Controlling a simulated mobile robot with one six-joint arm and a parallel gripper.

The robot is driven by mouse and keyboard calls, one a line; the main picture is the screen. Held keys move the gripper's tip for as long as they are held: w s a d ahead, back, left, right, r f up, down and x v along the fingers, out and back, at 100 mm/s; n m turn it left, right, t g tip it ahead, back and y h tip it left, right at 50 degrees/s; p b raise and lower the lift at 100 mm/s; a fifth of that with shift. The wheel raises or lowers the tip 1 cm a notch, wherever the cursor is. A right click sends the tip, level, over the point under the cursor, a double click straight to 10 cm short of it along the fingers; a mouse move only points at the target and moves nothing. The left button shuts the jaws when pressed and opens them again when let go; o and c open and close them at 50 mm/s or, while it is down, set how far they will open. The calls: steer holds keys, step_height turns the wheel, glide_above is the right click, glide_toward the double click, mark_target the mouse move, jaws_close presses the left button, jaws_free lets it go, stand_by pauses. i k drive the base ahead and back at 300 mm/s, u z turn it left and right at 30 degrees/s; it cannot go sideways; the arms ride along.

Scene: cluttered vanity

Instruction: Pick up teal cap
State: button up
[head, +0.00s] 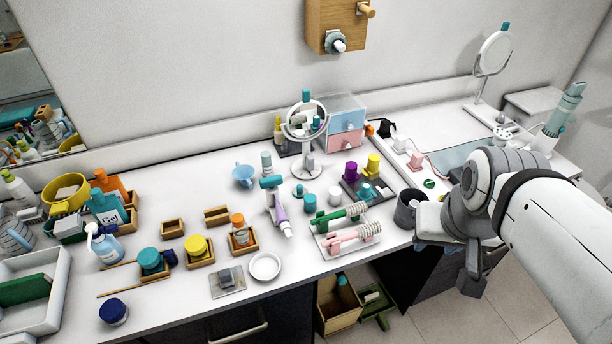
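Several teal pieces stand on the vanity, and I cannot tell which one is the teal cap. A teal piece (367,191) sits on the dark tray at the right. A larger teal lid (150,260) tops a jar at the left. My gripper (472,283) hangs at the right, around the counter's front edge, apart from these pieces. Its fingers are too unclear to read, and my arm hides part of the counter there.
A round mirror (306,122) and a pink-and-blue drawer box (346,125) stand behind. Hairbrushes on a rack (347,237) lie near the front edge. A dark grey cup (408,208) stands beside my arm. Bottles and wooden trays crowd the left.

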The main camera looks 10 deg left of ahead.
mark_target(310, 200)
steer(key=u, duration=1.75)
steer(key=k, duration=0.6)
steer(key=z, duration=0.85)
steer(key=i, duration=0.95)
steer(key=u, duration=0.1)
